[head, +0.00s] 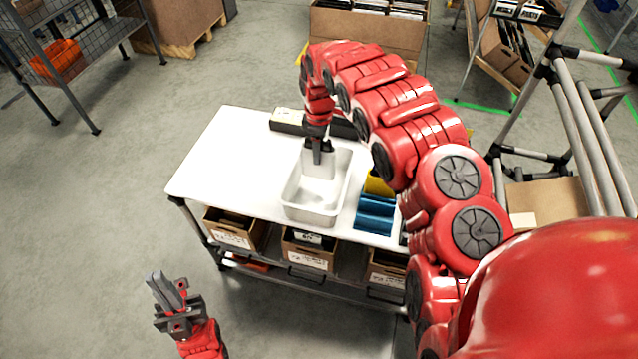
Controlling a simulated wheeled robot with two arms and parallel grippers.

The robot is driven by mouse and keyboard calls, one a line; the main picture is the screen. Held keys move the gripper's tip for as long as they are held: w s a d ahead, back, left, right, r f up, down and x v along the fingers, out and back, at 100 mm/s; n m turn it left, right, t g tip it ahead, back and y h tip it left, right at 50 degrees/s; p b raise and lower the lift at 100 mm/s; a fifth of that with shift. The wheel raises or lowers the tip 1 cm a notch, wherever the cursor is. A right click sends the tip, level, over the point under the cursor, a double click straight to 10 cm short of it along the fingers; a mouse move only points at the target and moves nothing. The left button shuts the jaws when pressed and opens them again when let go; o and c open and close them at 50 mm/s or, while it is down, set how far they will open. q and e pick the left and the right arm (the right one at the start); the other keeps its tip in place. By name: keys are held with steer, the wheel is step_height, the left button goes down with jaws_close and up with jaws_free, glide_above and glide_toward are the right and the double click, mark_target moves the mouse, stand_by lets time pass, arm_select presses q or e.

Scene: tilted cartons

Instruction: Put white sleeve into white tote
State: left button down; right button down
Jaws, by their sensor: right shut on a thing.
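The white tote (312,210) is an open box standing on the white table. My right gripper (317,158) points down over the back part of the tote and is shut on the white sleeve (318,168), a flat white piece that hangs below the fingers. The sleeve's lower end appears within the tote's outline; I cannot tell whether it touches the floor of the tote. My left gripper (168,290) is at the lower left, off the table and away from the tote. Its fingers look close together, but their gap is unclear.
Blue bins (375,214) and a yellow bin (378,184) stand right of the tote. A dark-and-white long item (288,121) lies at the table's back. Cardboard cartons (308,249) sit on the shelf below. The table's left part (225,160) is clear.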

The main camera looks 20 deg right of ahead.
mark_target(319, 171)
step_height(319, 171, down, 8)
steer(key=shift+f+p, duration=0.1)
steer(key=shift+p, duration=0.65)
steer(key=shift+f, duration=0.1)
steer(key=shift+f, duration=0.2)
steer(key=shift+c, duration=2.1)
jaws_free()
steer(key=shift+r, duration=0.2)
